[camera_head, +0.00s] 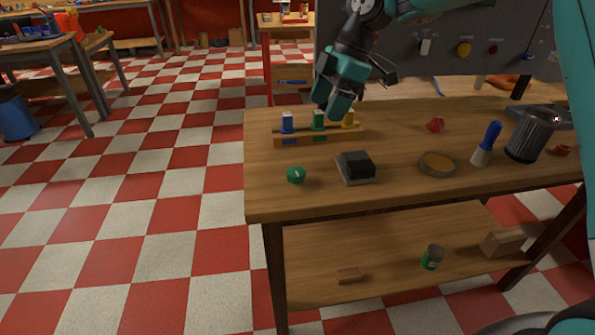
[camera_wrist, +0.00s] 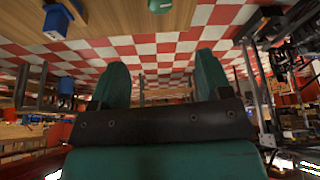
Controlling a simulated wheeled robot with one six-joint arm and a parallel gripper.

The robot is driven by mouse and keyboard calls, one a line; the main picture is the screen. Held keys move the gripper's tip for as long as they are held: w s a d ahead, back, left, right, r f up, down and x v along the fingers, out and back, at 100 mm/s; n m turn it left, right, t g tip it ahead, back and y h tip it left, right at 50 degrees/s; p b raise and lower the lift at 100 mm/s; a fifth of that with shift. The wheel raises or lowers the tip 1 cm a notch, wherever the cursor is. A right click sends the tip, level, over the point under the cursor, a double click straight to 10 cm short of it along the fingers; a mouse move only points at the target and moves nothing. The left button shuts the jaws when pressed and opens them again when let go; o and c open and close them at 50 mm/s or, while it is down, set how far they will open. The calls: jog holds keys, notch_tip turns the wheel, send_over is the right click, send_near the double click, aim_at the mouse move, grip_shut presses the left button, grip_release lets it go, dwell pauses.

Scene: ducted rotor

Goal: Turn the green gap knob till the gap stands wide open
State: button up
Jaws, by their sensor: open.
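A round green knob (camera_head: 296,175) with a small pale mark on top is at the near left of the wooden table in the head view. A green round thing, likely this knob, is cut off by the top edge of the wrist view (camera_wrist: 160,5). My gripper (camera_head: 332,105) is over the far left part of the table, behind and above the rack of colored pieces, apart from the knob. In the wrist view my gripper (camera_wrist: 160,78) has its two green fingers spread with nothing between them. The gap itself is not discernible.
A wooden rack (camera_head: 290,141) with blue, green and yellow pieces stands between my gripper and the knob. A black block on a grey base (camera_head: 357,168) is right of the knob. A round tin (camera_head: 437,164), blue-handled brush (camera_head: 487,143) and dark ribbed cup (camera_head: 530,136) stand farther right.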

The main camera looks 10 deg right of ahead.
aim_at(296, 171)
jog(key=x, duration=1.6)
jog(key=shift+f, duration=0.3)
jog(key=c, duration=0.9)
